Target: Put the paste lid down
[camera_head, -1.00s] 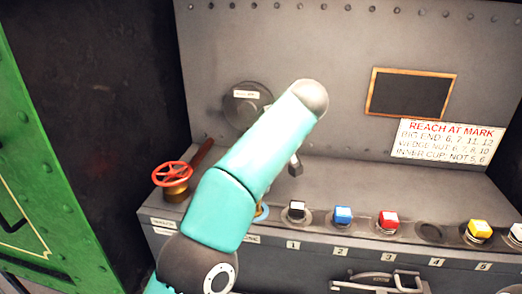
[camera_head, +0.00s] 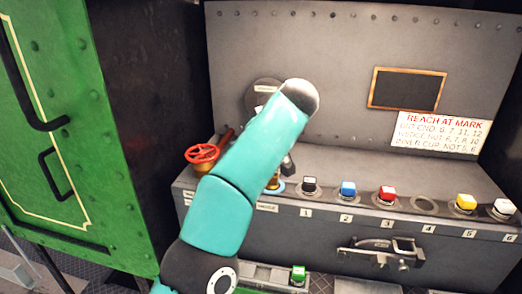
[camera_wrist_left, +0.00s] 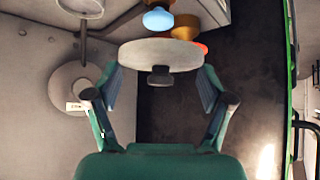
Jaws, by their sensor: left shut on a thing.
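The paste lid (camera_wrist_left: 160,53), a pale grey round disc with a small dark knob, is between the fingers of my left gripper (camera_wrist_left: 160,72) in the left wrist view. The gripper is shut on it. Below the lid's far edge are a blue knob (camera_wrist_left: 158,19) and part of a red-and-brass fitting. In the head view my left arm hides the gripper and the lid. I cannot tell the lid's height above the bench. The paste pot cannot be made out. My right gripper is in neither view.
The grey bench carries a red handwheel (camera_head: 202,153) at left and a row of coloured caps, including blue (camera_head: 348,188), red (camera_head: 387,193) and yellow (camera_head: 466,201). One round place (camera_head: 425,205) has no cap. A green door (camera_head: 75,120) stands at left.

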